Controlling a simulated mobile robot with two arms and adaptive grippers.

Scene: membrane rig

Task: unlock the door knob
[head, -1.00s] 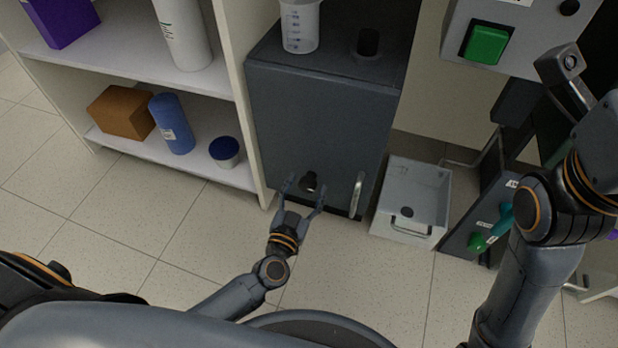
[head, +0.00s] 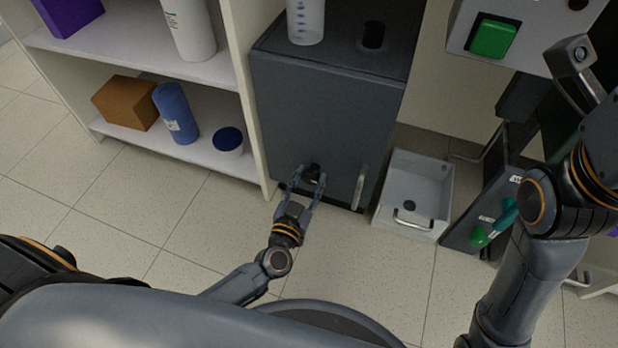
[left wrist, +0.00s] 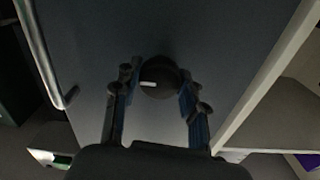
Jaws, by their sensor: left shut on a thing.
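The door knob (head: 313,173) is a small black knob low on the front of a dark grey cabinet door (head: 318,125). In the left wrist view the knob (left wrist: 160,78) shows a short white mark on its face and sits between the fingers. My left gripper (head: 312,180) is shut on the knob, one finger on each side of it. The left gripper also shows in the left wrist view (left wrist: 155,95). A vertical metal door handle (head: 359,188) is to the right of the knob. My right arm is at the right; its gripper's fingers cannot be made out.
A shelf (head: 215,160) with an orange-brown box (head: 125,102), a blue bottle (head: 176,114) and a blue-lidded tub (head: 228,140) stands left of the cabinet. A grey bin (head: 412,205) and a panel with green and teal valves (head: 490,228) are to the right. The floor in front is clear.

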